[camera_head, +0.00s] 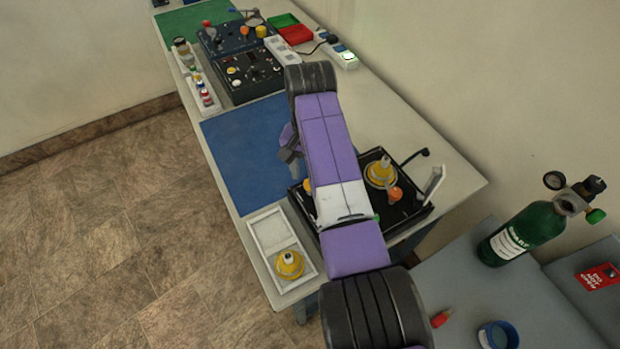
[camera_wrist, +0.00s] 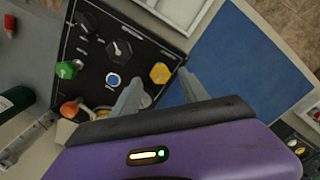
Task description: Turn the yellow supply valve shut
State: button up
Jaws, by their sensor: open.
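The yellow supply valve (camera_wrist: 159,72) is a faceted knob near the edge of a black panel (camera_wrist: 143,48) in the wrist view. My gripper (camera_wrist: 161,83) is open, with one grey finger on each side of the yellow knob in the picture. Whether the fingers reach down to the knob or touch it cannot be told. The knob's turn position is unclear. In the head view, a bit of yellow (camera_head: 307,185) shows at the panel beside my purple arm, which covers much of the panel. My gripper's grey parts (camera_head: 290,145) show left of the arm.
The panel also bears a green knob (camera_wrist: 66,69), a blue button (camera_wrist: 113,79), black knobs (camera_wrist: 119,48) and an orange knob (camera_wrist: 70,109). A blue mat (camera_head: 243,150) lies beside it. A white tray (camera_head: 266,231) and a green cylinder (camera_head: 522,236) stand nearby.

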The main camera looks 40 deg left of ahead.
jog(key=shift+r+b, duration=0.4)
jog(key=shift+r, duration=2)
jog(key=shift+w, duration=0.1)
